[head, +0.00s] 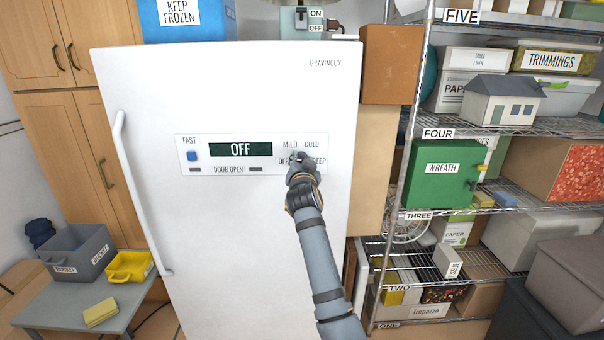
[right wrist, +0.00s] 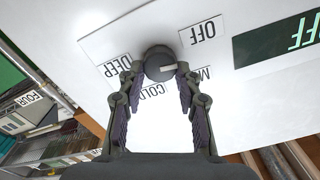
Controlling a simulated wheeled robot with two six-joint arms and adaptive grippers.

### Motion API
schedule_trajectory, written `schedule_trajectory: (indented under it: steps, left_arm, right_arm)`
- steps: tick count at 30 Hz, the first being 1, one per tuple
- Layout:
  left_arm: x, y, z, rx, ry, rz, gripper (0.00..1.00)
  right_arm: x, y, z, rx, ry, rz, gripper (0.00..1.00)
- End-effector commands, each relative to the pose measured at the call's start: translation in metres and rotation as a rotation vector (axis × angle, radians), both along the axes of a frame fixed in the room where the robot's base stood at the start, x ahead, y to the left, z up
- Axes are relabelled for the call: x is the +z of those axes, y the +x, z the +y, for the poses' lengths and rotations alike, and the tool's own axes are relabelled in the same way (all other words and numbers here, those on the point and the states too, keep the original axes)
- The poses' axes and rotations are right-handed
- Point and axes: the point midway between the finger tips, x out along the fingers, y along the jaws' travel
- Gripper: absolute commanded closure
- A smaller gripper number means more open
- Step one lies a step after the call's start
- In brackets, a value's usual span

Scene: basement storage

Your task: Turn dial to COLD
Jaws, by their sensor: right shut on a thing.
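The dial (right wrist: 158,62) is a dark round knob on the white control panel (head: 255,143) of the freezer (head: 240,240). The labels OFF, MILD, COLD and DEEP surround it. In the right wrist view its pale pointer mark points between OFF and MILD. The display (head: 240,149) reads OFF. My right gripper (head: 301,166) is at the dial, with one finger on each side, shut on it. In the head view the gripper hides most of the dial and parts of the OFF and DEEP labels. My left gripper is not in view.
The freezer handle (head: 140,190) runs down the door's left side. A wire shelf (head: 480,128) with boxes stands to the right. A small table (head: 65,318) at lower left holds a grey bucket (head: 76,258), a yellow bucket (head: 128,267) and a yellow sponge (head: 101,312).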

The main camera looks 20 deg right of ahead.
Motion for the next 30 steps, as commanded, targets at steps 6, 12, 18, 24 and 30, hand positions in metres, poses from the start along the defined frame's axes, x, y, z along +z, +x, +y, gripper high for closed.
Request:
schedule_trajectory:
  steps: [6, 12, 18, 24, 30]
  left_arm:
    - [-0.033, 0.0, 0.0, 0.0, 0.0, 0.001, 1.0]
    - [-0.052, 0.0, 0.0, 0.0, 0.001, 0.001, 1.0]
    - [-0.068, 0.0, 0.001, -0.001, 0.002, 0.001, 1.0]
    - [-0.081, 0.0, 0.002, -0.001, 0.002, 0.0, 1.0]
    - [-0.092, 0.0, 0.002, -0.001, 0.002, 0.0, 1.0]
  right_arm:
    - [-0.008, 0.0, 0.0, 0.002, 0.199, -0.053, 0.97]
    - [-0.008, 0.0, -0.001, 0.002, 0.382, -0.104, 0.97]
    - [-0.008, 0.0, -0.001, 0.002, 0.565, -0.157, 0.97]
    - [-0.007, 0.0, -0.001, 0.004, 0.748, -0.21, 0.97]
    - [-0.007, 0.0, -0.001, 0.004, 0.93, -0.263, 0.97]
